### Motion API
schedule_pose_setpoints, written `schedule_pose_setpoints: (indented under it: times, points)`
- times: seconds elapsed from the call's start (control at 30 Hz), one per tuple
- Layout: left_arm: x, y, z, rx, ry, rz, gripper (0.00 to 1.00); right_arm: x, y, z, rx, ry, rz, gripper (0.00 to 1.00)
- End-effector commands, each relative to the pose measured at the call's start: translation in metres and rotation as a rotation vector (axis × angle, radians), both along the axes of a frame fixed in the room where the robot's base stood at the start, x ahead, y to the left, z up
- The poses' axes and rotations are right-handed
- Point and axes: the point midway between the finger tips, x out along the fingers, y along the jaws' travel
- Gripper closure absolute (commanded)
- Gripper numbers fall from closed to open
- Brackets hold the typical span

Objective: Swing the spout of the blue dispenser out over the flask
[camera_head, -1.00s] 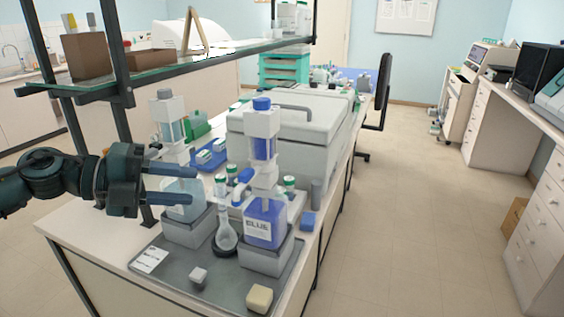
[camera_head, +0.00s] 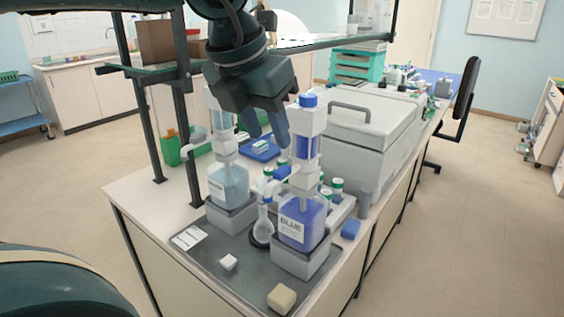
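The blue dispenser is a bottle of blue liquid labelled BLUE (camera_head: 292,232) under a white pump head with a blue cap (camera_head: 308,100). It stands upright on a grey block. Its pale spout (camera_head: 272,185) reaches left towards the flask; I cannot tell whether the tip is directly over the mouth. The clear round flask (camera_head: 263,229) stands in a dark ring left of the bottle. My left gripper (camera_head: 268,136) points down with its fingers apart and empty, above and left of the dispenser in the picture, partly covering the view behind. My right gripper is not in view.
A second dispenser with a pale blue bottle (camera_head: 228,184) stands left of the flask. A glass shelf (camera_head: 160,69) with dark posts and a large grey box machine (camera_head: 362,143) stand close by.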

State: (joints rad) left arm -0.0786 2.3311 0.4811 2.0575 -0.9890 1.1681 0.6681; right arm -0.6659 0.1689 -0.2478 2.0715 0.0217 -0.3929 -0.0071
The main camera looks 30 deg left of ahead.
Motion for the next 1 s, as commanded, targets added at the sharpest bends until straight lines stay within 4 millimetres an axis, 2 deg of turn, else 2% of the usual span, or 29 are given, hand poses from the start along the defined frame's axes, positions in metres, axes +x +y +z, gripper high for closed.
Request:
schedule_pose_setpoints:
  times: [0.03,0.2,0.4,0.57,0.83,1.0]
  points:
    - [0.003,0.0,-0.011,0.0,0.007,-0.002,0.62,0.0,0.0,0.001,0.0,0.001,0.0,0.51]
    - [0.017,-0.001,-0.043,-0.001,0.006,-0.002,0.62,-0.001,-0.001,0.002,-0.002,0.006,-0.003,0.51]
    - [0.028,-0.002,-0.068,-0.002,0.004,-0.001,0.62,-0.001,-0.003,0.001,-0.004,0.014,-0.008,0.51]
    - [0.031,-0.002,-0.076,-0.002,0.001,-0.002,0.62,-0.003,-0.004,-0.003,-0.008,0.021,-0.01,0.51]
    - [0.032,-0.002,-0.077,-0.003,0.0,-0.001,0.62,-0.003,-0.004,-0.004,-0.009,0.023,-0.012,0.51]
    - [0.031,-0.002,-0.077,-0.002,0.0,-0.002,0.76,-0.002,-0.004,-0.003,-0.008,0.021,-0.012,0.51]
